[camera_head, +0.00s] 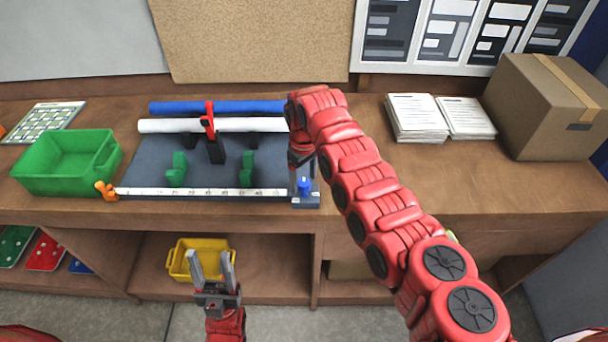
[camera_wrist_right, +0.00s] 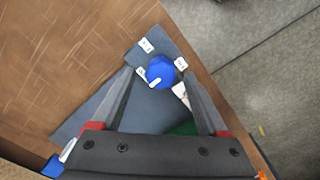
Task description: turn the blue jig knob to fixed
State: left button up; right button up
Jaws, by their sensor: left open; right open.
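The blue jig knob (camera_head: 304,186) sits at the right end of the jig base (camera_head: 135,160), near the bench's front edge. In the right wrist view the knob (camera_wrist_right: 161,69) shows a white mark toward its lower edge, with small white labels around it, too small to read. My right gripper (camera_wrist_right: 159,76) is open above it, and the knob appears between its fingertips; contact cannot be told. In the head view the right wrist partly hides the jig's right end. My left gripper (camera_head: 211,256) is open and empty, low in front of the bench.
On the jig are a white roll (camera_head: 165,126), a blue roll (camera_head: 180,107), green stops (camera_head: 176,170) and a white ruler (camera_head: 200,192). A green bin (camera_head: 65,185) is left, papers (camera_head: 415,118) and a cardboard box (camera_head: 525,105) right. A yellow bin (camera_head: 180,262) is below.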

jog(key=shift+s+f, duration=0.1)
jog(key=shift+f, duration=0.45)
grip_shut()
